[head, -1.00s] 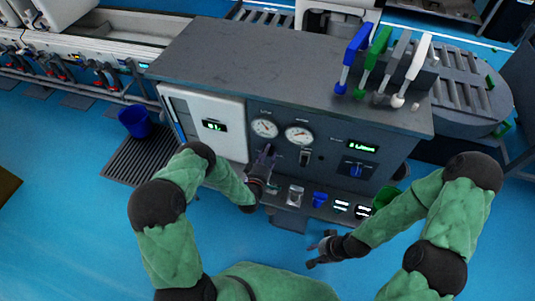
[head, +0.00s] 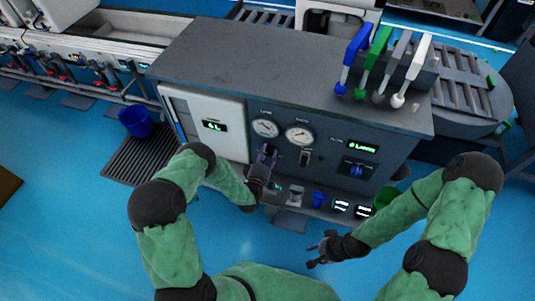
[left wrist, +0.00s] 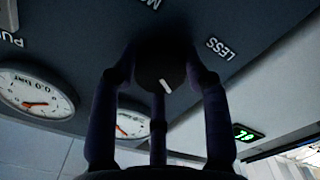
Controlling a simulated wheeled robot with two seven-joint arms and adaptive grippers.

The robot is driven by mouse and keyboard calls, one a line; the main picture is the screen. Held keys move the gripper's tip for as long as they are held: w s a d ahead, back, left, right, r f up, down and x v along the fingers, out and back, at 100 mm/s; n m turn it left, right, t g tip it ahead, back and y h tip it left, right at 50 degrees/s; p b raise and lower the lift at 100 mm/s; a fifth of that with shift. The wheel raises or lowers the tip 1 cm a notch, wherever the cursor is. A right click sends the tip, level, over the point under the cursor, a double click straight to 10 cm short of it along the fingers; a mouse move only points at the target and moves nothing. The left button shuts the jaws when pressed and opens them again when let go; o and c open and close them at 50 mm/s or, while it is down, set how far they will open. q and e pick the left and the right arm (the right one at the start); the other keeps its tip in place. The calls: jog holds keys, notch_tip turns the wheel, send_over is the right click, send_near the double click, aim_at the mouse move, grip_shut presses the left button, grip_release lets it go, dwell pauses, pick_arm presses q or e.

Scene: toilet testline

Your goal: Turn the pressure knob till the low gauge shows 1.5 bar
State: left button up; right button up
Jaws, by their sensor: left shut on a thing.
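The dark round pressure knob (left wrist: 160,72) with a white pointer mark is in the left wrist view, with "LESS" printed beside it. My left gripper (left wrist: 162,80) is shut on it, fingers on both sides; in the head view the gripper (head: 267,156) hides the knob. The low gauge (head: 265,128) is the left dial on the grey panel. It is partly hidden behind a finger in the left wrist view (left wrist: 131,124); its exact reading is too small to tell. My right gripper (head: 321,248) is empty, fingers apart, in front of the bench.
The second gauge (head: 299,136) sits right of the low one, above a switch (head: 305,157). A blue knob (head: 357,171) and green display (head: 362,147) are further right. Coloured handles (head: 378,48) stand on top.

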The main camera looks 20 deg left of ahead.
pick_arm(q)
jog(key=shift+w+a+r, duration=0.3)
jog(key=shift+a, duration=0.15)
jog(key=o, duration=1.1)
jog(key=shift+s+d+f, duration=0.15)
jog(key=shift+s+f, duration=0.05)
jog(key=shift+s, duration=0.25)
jog(key=s, duration=1.1)
jog(key=shift+s+a, duration=0.2)
jog(key=shift+a, duration=0.05)
